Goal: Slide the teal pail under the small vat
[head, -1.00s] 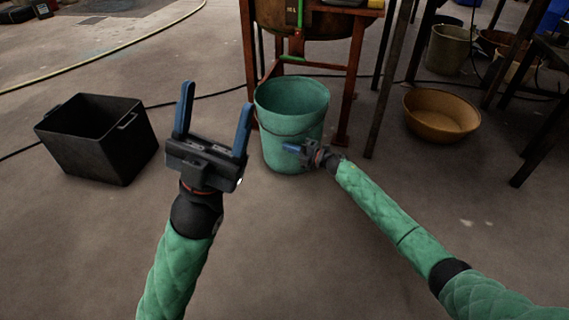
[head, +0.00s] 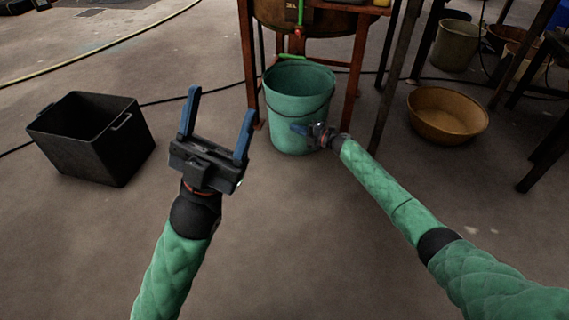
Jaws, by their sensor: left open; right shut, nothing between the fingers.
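The teal pail (head: 298,88) stands upright on the floor in the head view, in front of the small vat (head: 325,22) on its rusty orange frame. The pail's back edge is close to or between the frame's front legs; I cannot tell how far under the vat it is. My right gripper (head: 304,130) is shut and empty, its fingers against or just in front of the pail's lower right side. My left gripper (head: 218,122) is open and empty, raised left of the pail and nearer to me. The vat's top is out of view.
A black crate (head: 108,165) stands on the floor at left. A shallow tan basin (head: 440,133) lies at right beside dark metal legs (head: 393,85). A grey-green bucket (head: 453,45) is further back. Hoses and a dark cable cross the floor behind. The front floor is clear.

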